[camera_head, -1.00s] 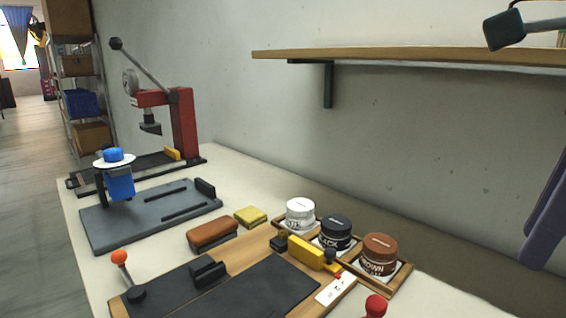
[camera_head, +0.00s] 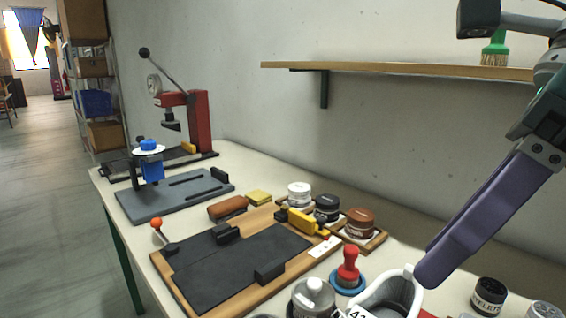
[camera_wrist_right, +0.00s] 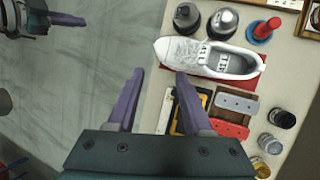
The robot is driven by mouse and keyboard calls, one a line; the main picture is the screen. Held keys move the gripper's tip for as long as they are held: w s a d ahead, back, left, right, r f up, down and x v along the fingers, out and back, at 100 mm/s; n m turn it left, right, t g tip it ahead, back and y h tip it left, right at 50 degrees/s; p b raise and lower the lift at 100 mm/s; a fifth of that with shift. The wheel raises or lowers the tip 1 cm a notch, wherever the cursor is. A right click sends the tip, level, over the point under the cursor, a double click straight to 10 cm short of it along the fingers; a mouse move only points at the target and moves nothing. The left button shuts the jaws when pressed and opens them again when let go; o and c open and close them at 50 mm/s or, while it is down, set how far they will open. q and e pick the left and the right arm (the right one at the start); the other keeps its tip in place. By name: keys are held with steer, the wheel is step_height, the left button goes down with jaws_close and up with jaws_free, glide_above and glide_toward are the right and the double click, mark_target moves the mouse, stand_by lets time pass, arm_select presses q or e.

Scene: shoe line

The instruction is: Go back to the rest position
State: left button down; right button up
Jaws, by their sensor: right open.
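My right gripper (camera_head: 436,268) comes in from the right in the head view, its purple fingers pointing down to the left, above the bench near a white shoe (camera_head: 402,294). In the right wrist view my right gripper (camera_wrist_right: 160,72) is open, its two purple fingers apart with nothing between them. The white shoe (camera_wrist_right: 205,58) lies beyond the fingertips there, on a red surface. Part of what looks like my left gripper (camera_wrist_right: 66,19) shows at the top left of that view; its jaw opening is unclear.
The bench holds a red press (camera_head: 199,122), a grey fixture (camera_head: 178,198), a wooden board with a black mat (camera_head: 240,264), several jars (camera_head: 359,222) and a red-handled tool (camera_head: 348,264). A wall shelf (camera_head: 400,69) hangs above. Open floor (camera_head: 60,200) lies to the left.

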steer(key=s+a+r+y, duration=0.2)
steer(key=a+r+y, duration=0.4)
steer(key=a, duration=0.4)
step_height(320, 180, up, 13)
steer(key=w+a+m+t+y+p, duration=0.2)
steer(key=a+m+t+y, duration=0.1)
steer(key=m+t+y, duration=0.5)
steer(key=w+d+f+m+t+h, duration=0.2)
steer(key=w+d+m+t+h, duration=0.35)
steer(key=m, duration=0.65)
steer(key=w+d+f+m+t+h, duration=0.1)
steer(key=w+d+m+t+h, duration=0.1)
steer(key=d+m+t+h, duration=0.65)
steer(key=s+d+f+m+g+h+p, duration=0.1)
steer(key=d+f+m+g+h, duration=0.1)
steer(key=f+m+g+h, duration=0.25)
steer(key=s+d+f+m+g+h, duration=0.1)
steer(key=d+f+m+g+h, duration=0.15)
steer(key=f+m, duration=0.4)
steer(key=s+f+m+g+y+p, duration=0.1)
steer(key=s+f+m+g, duration=0.3)
steer(key=s+f+g, duration=1.15)
steer(key=s+r+t+p, duration=0.1)
steer(key=s+r+p, duration=0.1)
steer(key=r+p, duration=1.6)
steer(key=s+r+t+p, duration=0.2)
steer(key=r+p, duration=1.6)
steer(key=p, duration=0.2)
steer(key=shift+s+a+r, duration=0.15)
steer(key=shift+s+r, duration=0.1)
